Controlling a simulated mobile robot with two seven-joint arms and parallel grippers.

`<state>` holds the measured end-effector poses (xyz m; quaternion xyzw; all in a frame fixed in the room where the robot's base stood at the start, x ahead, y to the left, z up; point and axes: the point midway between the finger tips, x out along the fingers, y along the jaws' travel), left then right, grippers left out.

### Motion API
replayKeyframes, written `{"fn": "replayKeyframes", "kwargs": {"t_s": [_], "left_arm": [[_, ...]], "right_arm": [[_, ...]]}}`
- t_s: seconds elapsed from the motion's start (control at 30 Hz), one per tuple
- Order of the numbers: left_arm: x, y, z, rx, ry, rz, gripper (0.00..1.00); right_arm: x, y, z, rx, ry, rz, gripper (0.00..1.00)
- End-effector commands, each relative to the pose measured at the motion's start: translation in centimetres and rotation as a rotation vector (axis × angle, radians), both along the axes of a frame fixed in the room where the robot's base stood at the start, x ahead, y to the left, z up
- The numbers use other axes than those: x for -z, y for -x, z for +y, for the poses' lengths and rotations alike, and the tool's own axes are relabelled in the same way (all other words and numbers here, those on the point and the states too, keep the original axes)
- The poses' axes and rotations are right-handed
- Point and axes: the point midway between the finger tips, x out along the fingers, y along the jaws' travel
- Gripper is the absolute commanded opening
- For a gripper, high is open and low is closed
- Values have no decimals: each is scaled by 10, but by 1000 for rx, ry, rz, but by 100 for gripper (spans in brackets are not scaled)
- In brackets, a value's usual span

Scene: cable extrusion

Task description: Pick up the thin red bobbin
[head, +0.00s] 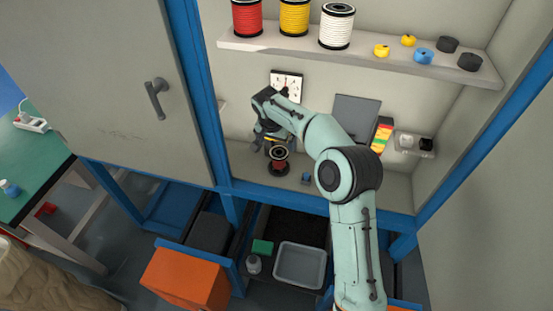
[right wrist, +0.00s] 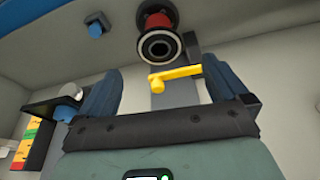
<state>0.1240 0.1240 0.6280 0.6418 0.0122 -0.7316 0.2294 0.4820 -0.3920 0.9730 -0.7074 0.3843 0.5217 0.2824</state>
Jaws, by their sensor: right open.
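A red bobbin with dark flanges (head: 279,164) is mounted low in the cabinet, on a dark base. My right gripper (head: 267,133) is inside the cabinet, just above and left of the bobbin. In the right wrist view its two blue fingers (right wrist: 160,82) stand wide apart and empty, with the bobbin beyond their tips. A yellow crank handle (right wrist: 175,78) shows between the fingers. My left gripper is not in view.
The shelf (head: 300,48) above holds larger red (head: 246,17), yellow (head: 294,16) and white (head: 337,26) spools, plus several small rolls. A blue cabinet frame post (head: 197,90) and an open grey door (head: 110,80) bound the left. A grey tray (head: 299,265) lies below.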

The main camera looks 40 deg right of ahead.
Motion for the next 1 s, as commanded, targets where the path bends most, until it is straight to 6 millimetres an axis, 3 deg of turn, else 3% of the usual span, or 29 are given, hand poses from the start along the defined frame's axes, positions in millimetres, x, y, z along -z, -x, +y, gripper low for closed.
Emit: {"fn": "replayKeyframes", "kwargs": {"t_s": [0.1,0.47,0.7,0.97,1.0], "left_arm": [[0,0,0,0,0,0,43],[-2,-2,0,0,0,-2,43],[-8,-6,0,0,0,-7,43],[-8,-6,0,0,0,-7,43],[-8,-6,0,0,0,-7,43]], "right_arm": [[22,-3,-6,1,-1,3,100],[47,-7,-12,-1,-1,1,100],[80,-13,-21,0,-2,0,100],[86,-14,-23,-2,-1,-2,100],[86,-14,-22,-2,-1,-2,90]]}}
